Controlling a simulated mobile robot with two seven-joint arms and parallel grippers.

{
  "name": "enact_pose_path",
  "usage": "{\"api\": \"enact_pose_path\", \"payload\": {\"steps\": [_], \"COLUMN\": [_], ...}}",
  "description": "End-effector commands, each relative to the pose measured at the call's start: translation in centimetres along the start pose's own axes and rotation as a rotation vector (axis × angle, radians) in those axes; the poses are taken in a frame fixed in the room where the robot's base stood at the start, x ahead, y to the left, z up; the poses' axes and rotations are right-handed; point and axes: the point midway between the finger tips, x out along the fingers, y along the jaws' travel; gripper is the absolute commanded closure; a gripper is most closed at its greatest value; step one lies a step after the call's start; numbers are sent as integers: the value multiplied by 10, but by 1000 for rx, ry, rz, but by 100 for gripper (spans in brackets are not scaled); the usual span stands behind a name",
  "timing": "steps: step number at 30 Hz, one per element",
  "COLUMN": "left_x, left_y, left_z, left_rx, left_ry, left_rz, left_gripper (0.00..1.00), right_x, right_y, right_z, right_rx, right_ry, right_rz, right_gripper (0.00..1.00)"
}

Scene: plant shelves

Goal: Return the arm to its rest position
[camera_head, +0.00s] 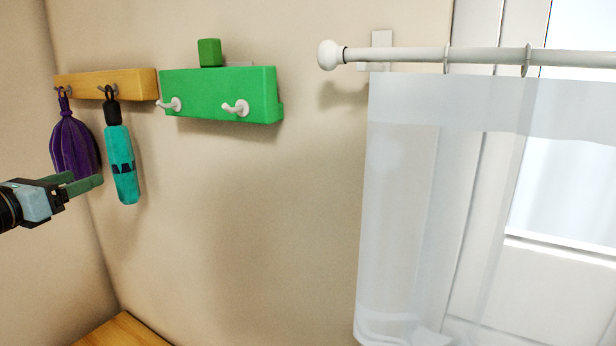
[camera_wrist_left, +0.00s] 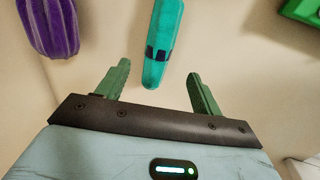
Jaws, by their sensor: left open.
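My left gripper (camera_head: 84,181) comes in from the left edge of the head view, in front of the wall and below the hooks. It is open, and in the left wrist view its two green fingers (camera_wrist_left: 158,86) stand apart with nothing between them. A teal folded umbrella (camera_head: 121,165) hangs from a hook, and in the left wrist view the umbrella (camera_wrist_left: 163,42) shows beyond the fingertips, apart from them. A purple folded umbrella or tassel-like item (camera_head: 75,147) hangs to its left; it also shows in the left wrist view (camera_wrist_left: 49,27). My right gripper is in neither view.
A wooden hook rail (camera_head: 133,83) and a green hook rack (camera_head: 208,92) with two empty white hooks are on the wall. A green block (camera_head: 209,52) sits on top. A curtain rod (camera_head: 400,55) with a sheer curtain (camera_head: 405,200) is at right. A wooden surface (camera_head: 124,332) is below.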

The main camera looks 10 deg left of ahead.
Motion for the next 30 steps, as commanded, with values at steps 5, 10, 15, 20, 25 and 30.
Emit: {"api": "enact_pose_path", "payload": {"steps": [5,10,15,20,25,30], "left_x": [4,1,-16,-37,-66,-108], "left_y": [-26,-75,-102,-106,-98,-97], "left_z": [-25,-69,-108,-152,-216,-296], "left_rx": [-100,-390,-763,-1134,-1515,-1830], "left_ry": [-25,-112,-218,-311,-388,-423], "left_rz": [-90,-247,-302,-227,-10,319], "left_gripper": [33,33,33,33,33,33], "right_x": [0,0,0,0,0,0], "right_y": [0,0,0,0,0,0], "right_z": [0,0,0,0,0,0], "right_rx": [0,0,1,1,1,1], "right_ry": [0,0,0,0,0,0], "right_rz": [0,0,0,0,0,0], "right_gripper": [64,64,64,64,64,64]}}
